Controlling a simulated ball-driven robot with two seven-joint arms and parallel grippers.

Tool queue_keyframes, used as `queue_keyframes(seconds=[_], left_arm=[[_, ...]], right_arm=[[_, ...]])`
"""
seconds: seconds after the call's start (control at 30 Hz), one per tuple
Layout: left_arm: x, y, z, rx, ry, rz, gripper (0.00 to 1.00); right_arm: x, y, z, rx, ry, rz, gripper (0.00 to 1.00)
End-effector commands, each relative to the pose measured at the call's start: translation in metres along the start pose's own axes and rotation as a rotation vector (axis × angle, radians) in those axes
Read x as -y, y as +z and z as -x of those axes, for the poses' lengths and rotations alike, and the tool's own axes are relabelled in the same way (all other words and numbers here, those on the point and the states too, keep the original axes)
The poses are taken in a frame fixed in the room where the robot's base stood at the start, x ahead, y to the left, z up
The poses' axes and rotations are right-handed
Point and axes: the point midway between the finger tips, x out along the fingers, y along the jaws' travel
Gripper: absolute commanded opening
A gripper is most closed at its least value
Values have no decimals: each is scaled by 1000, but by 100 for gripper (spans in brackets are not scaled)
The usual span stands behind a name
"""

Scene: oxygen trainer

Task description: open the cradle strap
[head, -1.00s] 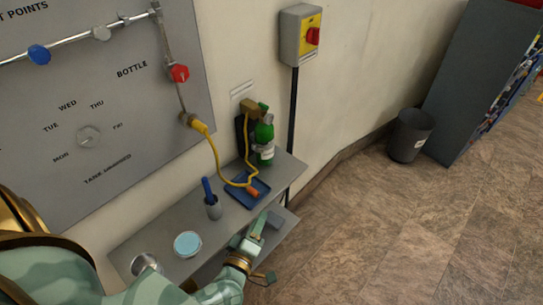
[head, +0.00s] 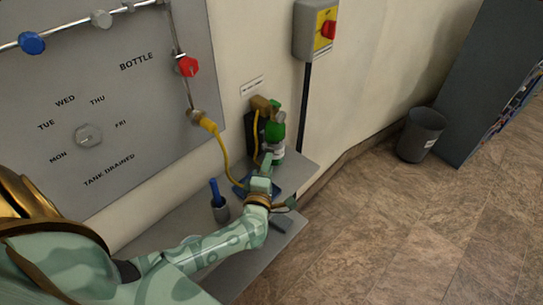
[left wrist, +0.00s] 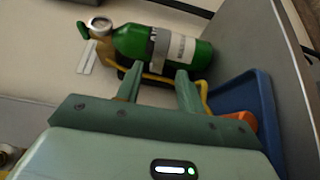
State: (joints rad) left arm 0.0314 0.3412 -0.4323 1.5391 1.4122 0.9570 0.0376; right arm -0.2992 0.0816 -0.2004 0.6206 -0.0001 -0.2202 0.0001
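A green bottle (head: 277,133) with a white label stands upright at the wall end of the shelf, against a dark cradle (head: 251,128). In the left wrist view the bottle (left wrist: 132,42) lies across the picture, with a grey band that looks like the strap (left wrist: 160,48) around its middle. Whether the strap is fastened cannot be told. My left gripper (head: 265,168) is just in front of the bottle. Its two fingers are apart and empty in the left wrist view (left wrist: 158,82), pointing at the bottle near the band. My right gripper is out of view.
A yellow hose (head: 222,150) runs from the wall panel (head: 100,120) towards the bottle. A blue tray (left wrist: 245,95) with an orange item (left wrist: 243,120) lies close to my gripper. A grey cup (head: 221,210) with a blue stick stands on the shelf (head: 180,222).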

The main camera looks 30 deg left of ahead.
Motion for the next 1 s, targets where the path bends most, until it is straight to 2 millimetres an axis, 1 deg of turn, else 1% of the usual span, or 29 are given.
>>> queue_keyframes(seconds=[0.03, 0.1, 0.23, 0.4, 0.63, 0.67, 0.7, 0.77, 0.8, 1.0], left_arm=[[2, 0, -12, 0, 2, -2, 38], [2, 0, -25, 1, 2, -2, 38], [1, 0, -42, 1, 1, -2, 38], [0, 0, -51, 1, 0, -1, 38], [0, 0, -52, 1, 0, -1, 38], [0, 0, -52, 1, 0, -1, 32], [0, 0, -52, 1, 0, -1, 21], [0, 0, -52, 1, 0, -1, 4], [0, 0, -51, 1, 0, -1, 0], [0, 1, -51, -4, -1, -1, 0]], right_arm=[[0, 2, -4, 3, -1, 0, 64], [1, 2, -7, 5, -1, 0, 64], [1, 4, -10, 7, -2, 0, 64], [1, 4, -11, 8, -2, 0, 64], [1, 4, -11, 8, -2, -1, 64], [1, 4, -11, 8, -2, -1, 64], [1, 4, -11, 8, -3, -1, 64], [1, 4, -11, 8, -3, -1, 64], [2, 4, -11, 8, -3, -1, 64], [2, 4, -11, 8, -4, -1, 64]])
